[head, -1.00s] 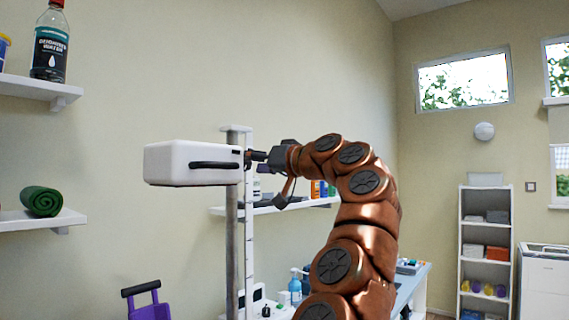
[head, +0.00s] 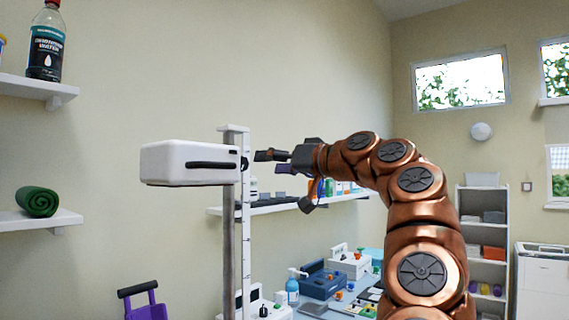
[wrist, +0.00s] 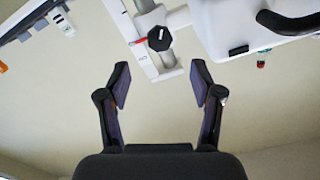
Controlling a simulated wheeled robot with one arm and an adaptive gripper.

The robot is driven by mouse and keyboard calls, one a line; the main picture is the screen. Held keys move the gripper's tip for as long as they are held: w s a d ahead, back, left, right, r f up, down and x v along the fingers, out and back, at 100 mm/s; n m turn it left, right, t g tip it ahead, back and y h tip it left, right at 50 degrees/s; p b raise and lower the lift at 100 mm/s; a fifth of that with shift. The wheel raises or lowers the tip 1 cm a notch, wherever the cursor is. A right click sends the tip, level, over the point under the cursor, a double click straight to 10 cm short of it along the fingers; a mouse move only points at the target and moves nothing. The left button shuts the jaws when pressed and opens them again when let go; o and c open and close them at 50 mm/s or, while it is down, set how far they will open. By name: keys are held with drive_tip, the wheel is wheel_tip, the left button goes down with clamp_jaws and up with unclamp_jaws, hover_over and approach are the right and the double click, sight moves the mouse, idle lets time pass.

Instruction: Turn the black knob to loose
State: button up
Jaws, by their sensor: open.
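The black knob (wrist: 159,38) is faceted, with a white mark on its face. It sits on a white bracket at the post in the wrist view, and shows small and dark beside the post in the head view (head: 245,163). The white device head (head: 190,163), with a dark handle slot, is to its left in the head view. My gripper (head: 270,162) is open and empty, just right of the knob with a gap. In the wrist view my open fingers (wrist: 160,75) point toward the knob, which lies beyond and between their tips.
The tall scaled post (head: 246,235) stands beside the device. A wall shelf (head: 335,198) with bottles and boxes runs behind my gripper. A table with a blue case (head: 322,283) and several small items lies below. Shelves at left hold a bottle (head: 46,45) and a green roll (head: 38,201).

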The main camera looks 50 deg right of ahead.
drive_tip(key=shift+s, duration=1.5)
